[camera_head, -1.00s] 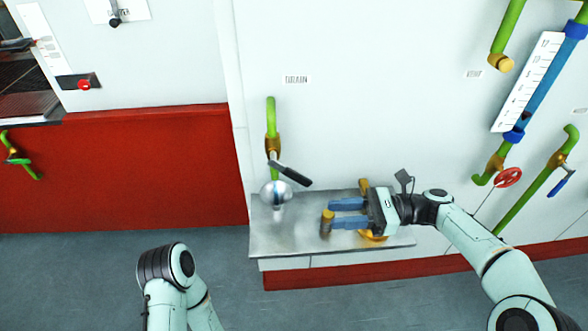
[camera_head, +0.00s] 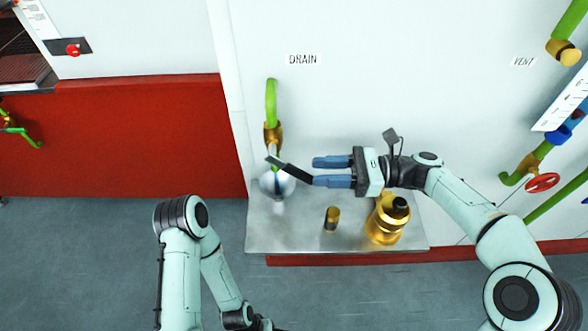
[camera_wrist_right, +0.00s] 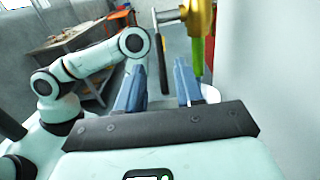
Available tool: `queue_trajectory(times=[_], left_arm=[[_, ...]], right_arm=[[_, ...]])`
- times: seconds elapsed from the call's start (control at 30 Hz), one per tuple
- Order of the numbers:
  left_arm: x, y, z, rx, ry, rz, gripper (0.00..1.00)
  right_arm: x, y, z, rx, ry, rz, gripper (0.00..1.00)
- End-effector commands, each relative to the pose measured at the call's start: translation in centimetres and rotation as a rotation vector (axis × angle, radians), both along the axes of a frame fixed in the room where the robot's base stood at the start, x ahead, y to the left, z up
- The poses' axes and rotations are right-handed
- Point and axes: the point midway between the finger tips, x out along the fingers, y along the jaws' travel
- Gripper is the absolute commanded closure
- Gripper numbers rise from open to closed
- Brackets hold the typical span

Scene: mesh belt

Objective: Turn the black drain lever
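The black drain lever (camera_head: 290,169) sits on the gold valve of the green pipe, below the DRAIN label (camera_head: 303,59), and slants down to the right. In the right wrist view the lever (camera_wrist_right: 162,65) hangs down and appears between the two fingers. My right gripper (camera_head: 316,171) is open, its blue fingers pointing left, with the lower fingertip at or close to the lever's free end. I cannot tell whether they touch. The right gripper also shows in the right wrist view (camera_wrist_right: 158,85), with nothing held. My left arm is at the lower left; its gripper is out of view.
A silver ball (camera_head: 277,183) is behind and below the lever, over a grey metal shelf (camera_head: 300,238). A small gold cylinder (camera_head: 332,219) and a larger gold fitting (camera_head: 388,219) stand on the shelf. A red wheel (camera_head: 542,183) is at the right. The wall is behind.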

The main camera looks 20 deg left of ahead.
Motion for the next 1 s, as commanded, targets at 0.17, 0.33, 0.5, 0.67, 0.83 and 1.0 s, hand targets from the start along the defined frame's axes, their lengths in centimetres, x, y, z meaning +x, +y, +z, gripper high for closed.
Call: queue_trajectory(times=[0.17, 0.33, 0.5, 0.67, 0.83, 1.0], left_arm=[[0.0, 0.0, -0.2, 0.000, 0.000, 0.000, 0.57], [-0.1, 0.0, -0.3, 0.000, 0.000, 0.000, 0.57], [-0.1, 0.0, -0.3, 0.000, 0.000, 0.000, 0.57], [-0.1, 0.0, -0.3, 0.000, 0.000, 0.000, 0.57], [-0.1, 0.0, -0.3, 0.000, 0.000, 0.000, 0.57], [-0.1, 0.0, -0.3, 0.000, 0.000, 0.000, 0.57]], right_arm=[[-1.1, 3.6, 0.0, 0.001, 0.001, 0.003, 0.64], [-1.6, 5.7, 0.0, 0.000, 0.000, 0.002, 0.64], [-1.9, 6.5, 0.0, 0.000, 0.001, 0.000, 0.64], [-1.9, 6.5, 0.0, 0.000, 0.001, -0.001, 0.64], [-1.9, 6.5, 0.0, 0.000, 0.001, 0.000, 0.87], [-1.9, 6.5, 0.0, 0.000, 0.001, -0.001, 1.00]])
